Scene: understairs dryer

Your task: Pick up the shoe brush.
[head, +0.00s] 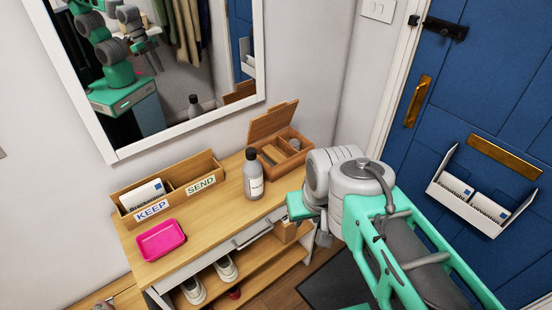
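A wooden box (262,171) with its lid (272,120) raised stands at the right end of the console table. It has compartments. A tan block-like item lies in its left part and a small grey round item in its right part. I cannot tell for certain whether either is the shoe brush. The end of my arm with my gripper (321,234) is in front of and right of the box, by the table's right end. Its fingers are mostly hidden by the wrist, so its opening and any contents are unclear.
The table (210,229) also holds a dark-capped bottle (254,177), a pink tray (161,240) and a KEEP/SEND letter holder (172,191). Shoes (226,269) sit on the shelf below. A mirror (165,65) hangs behind; a blue door (475,85) is at right.

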